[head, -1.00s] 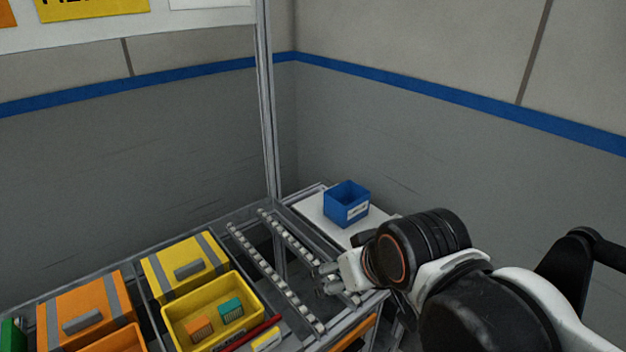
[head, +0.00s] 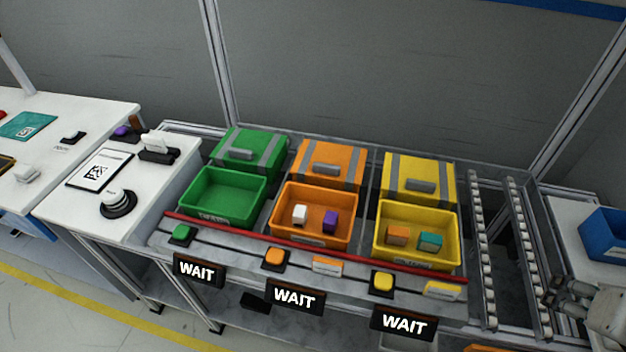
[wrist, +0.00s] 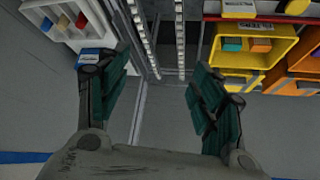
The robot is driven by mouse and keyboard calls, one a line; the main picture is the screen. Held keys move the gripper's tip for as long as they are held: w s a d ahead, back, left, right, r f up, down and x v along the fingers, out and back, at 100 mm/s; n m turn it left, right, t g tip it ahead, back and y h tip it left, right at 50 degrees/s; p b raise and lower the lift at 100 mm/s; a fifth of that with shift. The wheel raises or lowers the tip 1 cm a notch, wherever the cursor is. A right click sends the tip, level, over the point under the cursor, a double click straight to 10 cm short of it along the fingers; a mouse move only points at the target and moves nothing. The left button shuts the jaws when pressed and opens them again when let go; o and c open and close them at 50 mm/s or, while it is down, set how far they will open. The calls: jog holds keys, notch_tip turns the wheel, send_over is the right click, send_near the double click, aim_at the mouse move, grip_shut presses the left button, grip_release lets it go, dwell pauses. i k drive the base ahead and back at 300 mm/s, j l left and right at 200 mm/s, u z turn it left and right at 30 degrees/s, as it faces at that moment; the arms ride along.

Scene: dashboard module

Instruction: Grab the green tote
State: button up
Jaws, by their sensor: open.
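The green tote (head: 221,197) is an open bin at the left end of the row of totes in the head view. It looks empty and stands in front of a closed green box (head: 249,153) with grey straps. My gripper (head: 560,293) is at the right edge of the head view, beside the roller rails and far to the right of the green tote. In the wrist view my gripper (wrist: 165,95) has its two dark green fingers spread wide with nothing between them. The green tote does not show in the wrist view.
The orange tote (head: 314,231) and yellow tote (head: 416,252) each hold two small blocks. A red bar (head: 310,246) runs along the totes' front. Roller rails (head: 517,250) lie at right, with a blue bin (head: 603,236) beyond. A white table (head: 60,202) stands at left.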

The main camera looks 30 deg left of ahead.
aim_at(235, 198)
jog(key=u, duration=2.15)
jog(key=i+j, duration=0.15)
jog(key=j, duration=0.2)
jog(key=i+j, duration=0.1)
jog(key=j, duration=0.2)
jog(key=i+j, duration=0.15)
jog(key=j, duration=0.2)
jog(key=i+j, duration=0.1)
jog(key=j, duration=0.25)
